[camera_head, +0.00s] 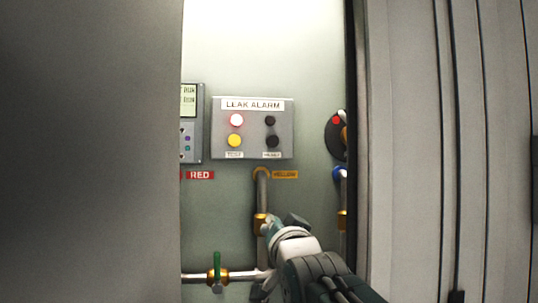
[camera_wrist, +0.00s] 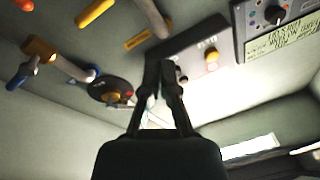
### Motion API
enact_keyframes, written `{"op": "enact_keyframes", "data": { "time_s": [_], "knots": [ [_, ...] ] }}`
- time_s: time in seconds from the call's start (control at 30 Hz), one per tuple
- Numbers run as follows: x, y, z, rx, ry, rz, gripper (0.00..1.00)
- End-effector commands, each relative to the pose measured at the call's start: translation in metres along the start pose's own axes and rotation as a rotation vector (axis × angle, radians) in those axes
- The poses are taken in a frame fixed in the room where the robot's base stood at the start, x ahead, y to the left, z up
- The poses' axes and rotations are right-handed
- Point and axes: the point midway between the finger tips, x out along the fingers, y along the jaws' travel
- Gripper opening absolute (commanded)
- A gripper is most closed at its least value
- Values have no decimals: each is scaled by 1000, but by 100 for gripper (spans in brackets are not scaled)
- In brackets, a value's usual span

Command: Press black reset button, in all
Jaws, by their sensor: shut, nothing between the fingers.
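The grey leak alarm panel (camera_head: 253,105) is on the wall in the head view. Its black reset button (camera_head: 272,141) is at the lower right, above the RESET label. A second black button or knob (camera_head: 270,120) is above it. My arm reaches in below the panel. In the wrist view, upside down, my gripper (camera_wrist: 160,66) is shut and empty before the panel (camera_wrist: 190,48). Its fingers seem to cover the reset button; I cannot tell whether they touch it.
A display unit (camera_head: 192,145) is left of the panel. Pipes with a green-handled valve (camera_head: 217,268) run below. A round black dial (camera_head: 335,135) is at right. Container walls or doors (camera_head: 90,150) close in on both sides, leaving a narrow opening.

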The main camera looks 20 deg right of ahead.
Motion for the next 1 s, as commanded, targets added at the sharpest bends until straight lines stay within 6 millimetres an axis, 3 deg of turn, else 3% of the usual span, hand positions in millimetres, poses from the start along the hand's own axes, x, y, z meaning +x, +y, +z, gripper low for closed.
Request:
{"op": "enact_keyframes", "data": {
  "time_s": [0.2,0.4,0.57,1.0],
  "knots": [
    [31,-26,-81,108,295,-160,0],
    [37,-44,-131,177,484,-303,0],
    [36,-48,-144,193,534,-347,0],
    [44,-47,-142,193,532,-346,0]
  ]
}}
